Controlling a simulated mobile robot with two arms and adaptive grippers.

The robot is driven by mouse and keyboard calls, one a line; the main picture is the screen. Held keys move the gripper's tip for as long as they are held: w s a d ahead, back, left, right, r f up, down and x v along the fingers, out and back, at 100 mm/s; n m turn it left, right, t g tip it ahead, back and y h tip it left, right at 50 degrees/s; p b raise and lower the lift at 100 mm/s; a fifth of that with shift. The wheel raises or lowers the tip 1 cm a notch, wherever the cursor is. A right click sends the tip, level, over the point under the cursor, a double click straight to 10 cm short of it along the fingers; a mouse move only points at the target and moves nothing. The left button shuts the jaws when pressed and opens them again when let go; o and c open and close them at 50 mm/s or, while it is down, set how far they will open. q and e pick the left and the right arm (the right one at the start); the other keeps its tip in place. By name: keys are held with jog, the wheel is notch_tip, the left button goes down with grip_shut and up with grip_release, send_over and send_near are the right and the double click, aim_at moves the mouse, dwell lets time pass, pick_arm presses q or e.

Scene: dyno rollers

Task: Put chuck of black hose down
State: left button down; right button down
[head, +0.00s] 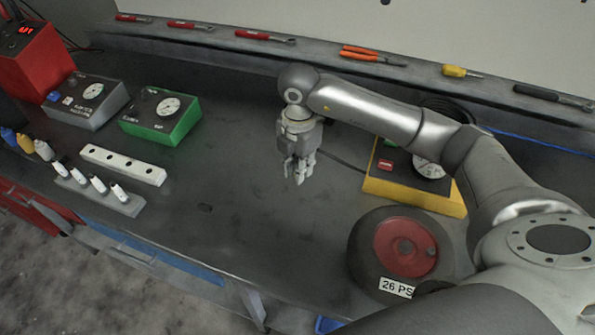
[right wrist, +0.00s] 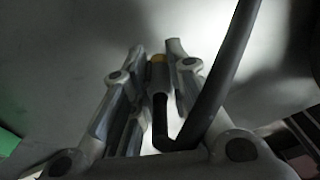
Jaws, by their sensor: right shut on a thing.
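My right gripper (head: 299,172) points down over the middle of the dark workbench (head: 230,215). The black hose (right wrist: 232,62) bends from the chuck and runs up past the fingers. In the head view the hose (head: 343,161) runs right, towards the yellow gauge box (head: 400,193). The chuck is mostly hidden by the fingers there. Whether it touches the bench I cannot tell. My left gripper is not in view.
A green gauge box (head: 160,116), a grey gauge box (head: 86,101), a white strip with holes (head: 123,165) and small bottles (head: 119,193) stand left. A round black tank (head: 368,250) stands at the front right. Tools lie along the back ledge. The bench left of the gripper is clear.

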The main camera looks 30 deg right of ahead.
jog(key=shift+w+f, duration=0.35)
jog(key=shift+f, duration=0.05)
notch_tip(320, 180, down, 3)
jog(key=shift+w+d+p, duration=0.1)
jog(key=shift+p, duration=0.85)
jog(key=shift+f, duration=0.2)
jog(key=shift+f, duration=0.1)
jog(key=shift+f+b, duration=0.15)
jog(key=shift+b, duration=0.15)
jog(key=c, duration=1.4)
grip_release()
